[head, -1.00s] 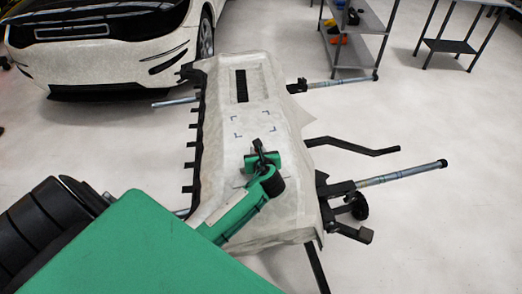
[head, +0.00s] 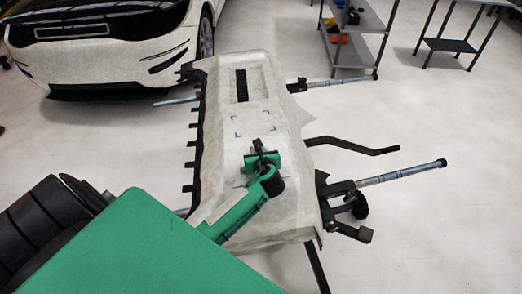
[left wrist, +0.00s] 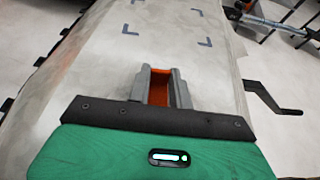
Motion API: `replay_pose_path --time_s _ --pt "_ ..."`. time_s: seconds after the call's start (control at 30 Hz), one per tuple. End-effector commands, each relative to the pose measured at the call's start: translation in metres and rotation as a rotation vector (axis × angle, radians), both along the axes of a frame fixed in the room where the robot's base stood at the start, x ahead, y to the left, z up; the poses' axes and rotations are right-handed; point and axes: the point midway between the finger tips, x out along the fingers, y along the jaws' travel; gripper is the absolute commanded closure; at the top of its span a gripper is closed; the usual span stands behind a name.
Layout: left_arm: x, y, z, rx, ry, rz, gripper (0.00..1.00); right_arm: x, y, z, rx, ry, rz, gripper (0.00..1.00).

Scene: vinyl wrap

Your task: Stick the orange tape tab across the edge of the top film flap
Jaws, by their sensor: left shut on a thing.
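A long panel wrapped in whitish film (head: 215,120) lies on a stand, and four-corner blue marks (head: 253,124) show on its upper face. My left gripper (head: 262,158) is over the near half of the panel, just nearer than the marks. In the left wrist view, its grey fingers (left wrist: 160,86) are shut on the orange tape tab (left wrist: 158,88), whose orange shows between them. I cannot tell whether the tab touches the film. I cannot make out a distinct edge of the top film flap. My right gripper is not in view.
Black clips (head: 190,143) line the panel's left edge. Stand bars (head: 400,173) and a bent black handle (head: 350,146) stick out on the right. A white car (head: 100,50) stands at the back left, and a shelf (head: 355,40) at the back right. Open floor lies to the right.

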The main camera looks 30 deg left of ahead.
Motion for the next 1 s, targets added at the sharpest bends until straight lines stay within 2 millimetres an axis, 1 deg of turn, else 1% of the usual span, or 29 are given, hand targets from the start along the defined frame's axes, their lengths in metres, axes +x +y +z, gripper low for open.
replay_pose_path --time_s 0.13,0.17,0.2,0.27,0.57,0.67,0.77,0.8,0.83,0.87,0.9,0.93,1.0 --pt "-0.001 -0.001 -0.002 -0.002 0.004 -0.001 1.0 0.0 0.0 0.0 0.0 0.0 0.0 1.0" --pt "-0.001 -0.001 -0.002 -0.002 0.004 -0.001 0.73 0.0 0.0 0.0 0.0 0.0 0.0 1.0" --pt "-0.001 -0.001 -0.002 -0.002 0.004 -0.001 0.66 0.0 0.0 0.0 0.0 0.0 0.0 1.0" --pt "-0.001 -0.001 -0.002 -0.002 0.003 0.0 0.54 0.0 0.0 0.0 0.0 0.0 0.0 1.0" --pt "0.0 0.0 -0.001 -0.001 0.001 0.0 0.54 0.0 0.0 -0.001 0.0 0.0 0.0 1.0" --pt "0.0 0.0 -0.002 -0.001 0.001 0.0 0.54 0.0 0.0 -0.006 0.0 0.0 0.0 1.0" --pt "0.0 0.0 -0.004 -0.002 -0.001 0.002 0.54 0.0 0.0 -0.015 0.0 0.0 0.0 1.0" --pt "0.0 0.0 0.002 -0.002 -0.002 0.001 0.54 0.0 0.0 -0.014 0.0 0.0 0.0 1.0" --pt "0.001 0.0 0.013 -0.002 -0.003 0.0 0.54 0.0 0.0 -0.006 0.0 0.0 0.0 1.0" --pt "0.001 0.0 0.02 -0.002 -0.004 0.001 0.54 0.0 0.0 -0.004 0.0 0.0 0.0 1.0" --pt "0.001 0.0 0.022 -0.001 -0.002 0.0 0.54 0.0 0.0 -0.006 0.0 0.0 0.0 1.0" --pt "0.004 0.003 0.014 0.0 -0.003 0.001 0.54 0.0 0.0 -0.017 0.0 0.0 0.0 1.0" --pt "0.007 0.008 0.013 -0.001 -0.002 0.001 0.54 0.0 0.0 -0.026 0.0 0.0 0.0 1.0"
